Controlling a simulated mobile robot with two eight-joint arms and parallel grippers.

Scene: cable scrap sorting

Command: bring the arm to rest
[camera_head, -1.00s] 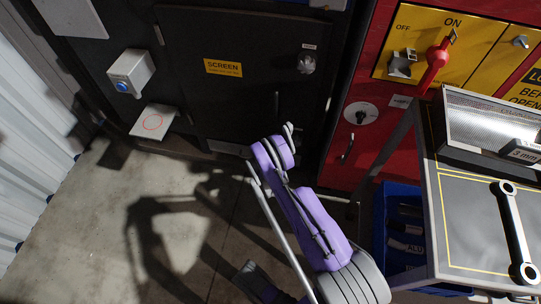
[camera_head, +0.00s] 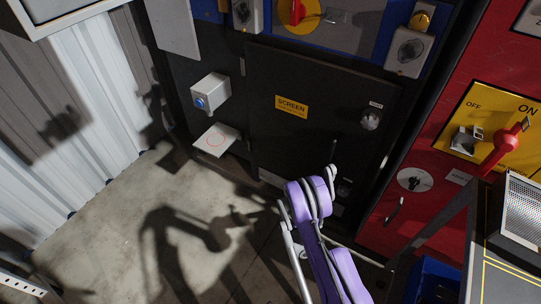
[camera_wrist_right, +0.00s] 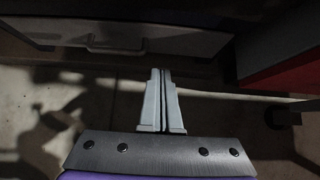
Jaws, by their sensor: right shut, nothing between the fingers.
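My right arm (camera_head: 318,205), purple with grey parts, reaches up from the bottom of the head view, in front of the dark cabinet. In the right wrist view my right gripper (camera_wrist_right: 161,72) is shut, its two pale fingers side by side with nothing between them. It points towards a light drawer-like panel with a handle (camera_wrist_right: 115,45) and the floor. In the head view I cannot clearly make out the fingers. My left gripper is not in view.
The dark cabinet door (camera_head: 310,140) bears a yellow SCREEN label (camera_head: 291,106). A grey box with a blue button (camera_head: 210,93) and a small plate (camera_head: 217,139) stick out at its left. A red cabinet (camera_head: 422,190) and a table (camera_head: 492,270) stand right. Floor (camera_head: 120,230) is open at left.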

